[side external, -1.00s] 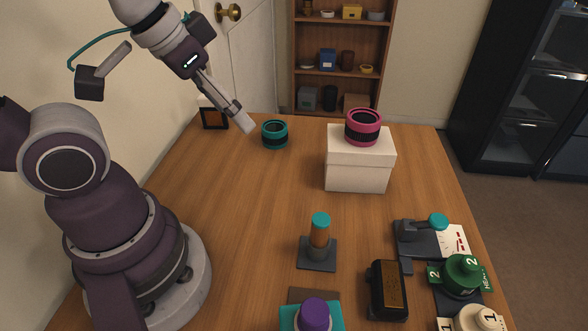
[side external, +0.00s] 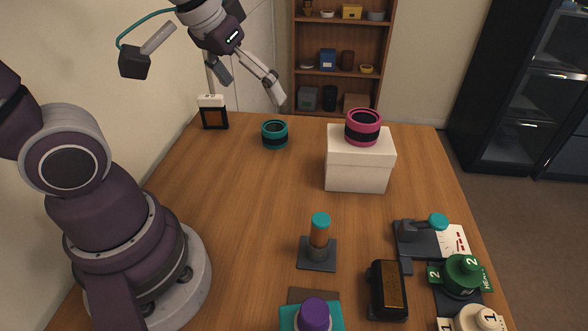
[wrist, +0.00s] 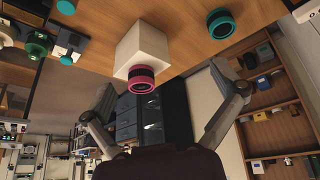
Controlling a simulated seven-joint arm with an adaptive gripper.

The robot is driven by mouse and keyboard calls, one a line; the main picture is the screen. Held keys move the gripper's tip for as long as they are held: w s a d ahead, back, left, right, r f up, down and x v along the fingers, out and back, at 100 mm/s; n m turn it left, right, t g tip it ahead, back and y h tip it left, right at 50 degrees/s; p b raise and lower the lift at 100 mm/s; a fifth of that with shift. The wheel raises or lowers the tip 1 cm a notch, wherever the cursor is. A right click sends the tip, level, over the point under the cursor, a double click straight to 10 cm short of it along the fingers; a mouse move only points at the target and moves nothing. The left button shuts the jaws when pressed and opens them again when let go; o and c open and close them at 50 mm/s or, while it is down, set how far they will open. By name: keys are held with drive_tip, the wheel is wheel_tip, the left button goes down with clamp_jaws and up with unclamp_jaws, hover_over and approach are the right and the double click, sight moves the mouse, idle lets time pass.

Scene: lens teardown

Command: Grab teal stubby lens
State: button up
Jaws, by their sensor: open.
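The teal stubby lens (side external: 275,134) stands on the wooden table near its far edge, a short ring-like cylinder with a black band. It also shows in the wrist view (wrist: 221,25), at the top right of centre. My gripper (side external: 251,92) is open and empty, above and slightly left of the lens, apart from it. In the wrist view my gripper (wrist: 166,103) shows its two fingers spread wide, with nothing between them but background and a pink lens. That pink lens (side external: 363,127) sits on a white box (side external: 357,172) to the right of the teal lens.
The table between is clear.

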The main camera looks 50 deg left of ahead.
drive_tip(key=w+a+f+n+g+y, duration=0.1)
drive_tip(key=w+a+f+n, duration=0.25)
drive_tip(key=w+a, duration=0.2)
drive_tip(key=n+g+y, duration=0.1)
drive_tip(key=n+y, duration=0.1)
drive_tip(key=n, duration=0.2)
approach(274, 127)
drive_tip(key=x, duration=1.1)
drive_tip(key=shift+r, duration=0.1)
drive_tip(key=c, duration=1.3)
